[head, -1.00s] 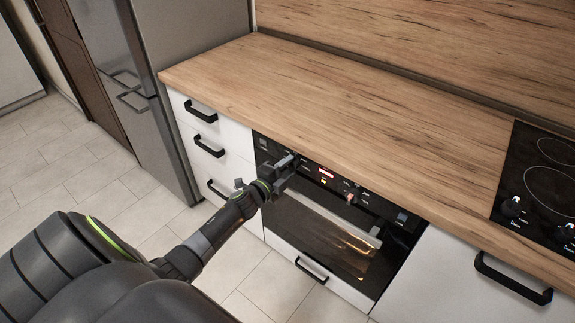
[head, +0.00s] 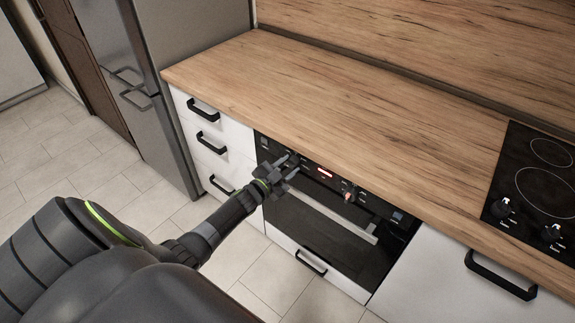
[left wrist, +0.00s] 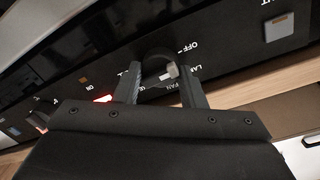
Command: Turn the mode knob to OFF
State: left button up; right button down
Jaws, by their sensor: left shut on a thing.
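The mode knob (left wrist: 154,62) is a dark round knob with a white mark on the oven's black control panel (head: 377,202). In the left wrist view the labels OFF, LAMP and FAN stand to its right. The white mark faces right, towards LAMP and FAN and not up at OFF; I cannot tell which of the two. My left gripper (head: 291,163) is at the panel, its fingers (left wrist: 160,88) on either side of the knob and shut on it. In the head view the gripper hides the knob. My right gripper is not in view.
A red display (head: 325,173) and another knob (head: 347,196) sit right of the gripper. The oven door (head: 330,235) with its bar handle is below, shut. The wooden worktop (head: 350,120) above is clear; a hob (head: 540,180) is at right.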

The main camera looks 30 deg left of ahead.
pick_arm(q)
jog(key=shift+n, duration=0.5)
dwell(0.3)
jog(key=o, duration=1)
jog(key=shift+s, duration=0.1)
jog(key=s, duration=0.5)
jog(key=s+a, duration=0.1)
jog(key=s, duration=0.5)
jog(key=s+a+b, duration=0.1)
jog(key=s, duration=0.5)
jog(key=shift+a+r, duration=0.15)
jog(key=shift+r, duration=0.05)
